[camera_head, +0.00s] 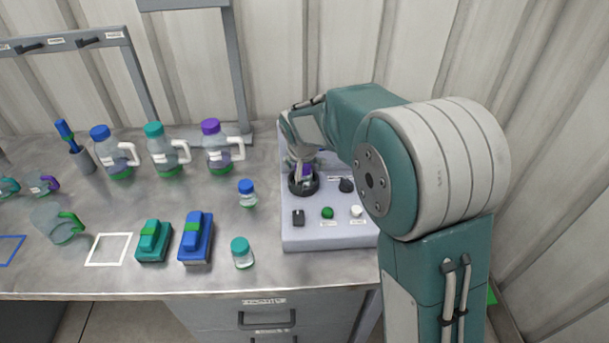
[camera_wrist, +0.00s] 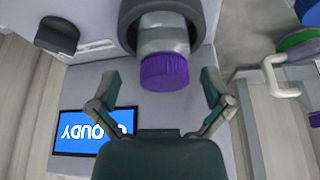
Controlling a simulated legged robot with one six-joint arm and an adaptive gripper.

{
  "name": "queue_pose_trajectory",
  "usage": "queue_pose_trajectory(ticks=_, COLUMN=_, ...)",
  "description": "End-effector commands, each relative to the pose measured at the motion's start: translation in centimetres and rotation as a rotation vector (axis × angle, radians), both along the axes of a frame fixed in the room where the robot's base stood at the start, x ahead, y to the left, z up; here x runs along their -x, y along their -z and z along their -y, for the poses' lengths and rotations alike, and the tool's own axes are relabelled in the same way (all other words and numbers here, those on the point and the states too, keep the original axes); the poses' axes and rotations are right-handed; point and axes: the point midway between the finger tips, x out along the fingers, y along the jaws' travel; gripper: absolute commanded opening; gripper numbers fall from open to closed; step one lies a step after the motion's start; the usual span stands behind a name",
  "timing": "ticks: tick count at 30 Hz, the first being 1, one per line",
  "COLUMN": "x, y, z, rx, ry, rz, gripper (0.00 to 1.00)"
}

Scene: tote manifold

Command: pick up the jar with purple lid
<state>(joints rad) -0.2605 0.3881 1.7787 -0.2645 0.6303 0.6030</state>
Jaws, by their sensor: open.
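The jar with the purple lid (camera_wrist: 165,72) stands in the round black holder (camera_wrist: 129,22) of a pale grey device. In the head view its purple lid (camera_head: 306,170) is partly covered by my gripper (camera_head: 300,150), and its lower part is hidden in the holder. In the wrist view my gripper (camera_wrist: 160,92) is open, with one finger on each side of the lid and a visible gap to each. The jar looks apart from both fingers.
The pale grey device (camera_head: 300,238) has a black knob (camera_head: 346,185), several buttons and a screen (camera_wrist: 92,130) reading "CLOUDY". To its left stand a blue-lidded jar (camera_head: 247,193), a teal-lidded jar (camera_head: 242,252) and several handled bottles, the nearest purple-capped (camera_head: 216,146).

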Motion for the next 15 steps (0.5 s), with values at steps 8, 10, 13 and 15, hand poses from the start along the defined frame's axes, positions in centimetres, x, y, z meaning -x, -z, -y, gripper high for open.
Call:
queue_pose_trajectory(ticks=8, x=-0.15, y=0.27, z=-0.04, rx=0.000, ry=-0.001, rz=0.002, gripper=0.96)
queue_pose_trajectory(ticks=10, x=-0.14, y=0.26, z=-0.03, rx=0.000, ry=-0.001, rz=0.002, gripper=0.64)
queue_pose_trajectory(ticks=13, x=-0.14, y=0.25, z=0.07, rx=-0.001, ry=-0.002, rz=0.002, gripper=0.20)
queue_pose_trajectory(ticks=15, x=-0.13, y=0.28, z=0.11, rx=0.000, ry=-0.001, rz=0.001, gripper=0.06)
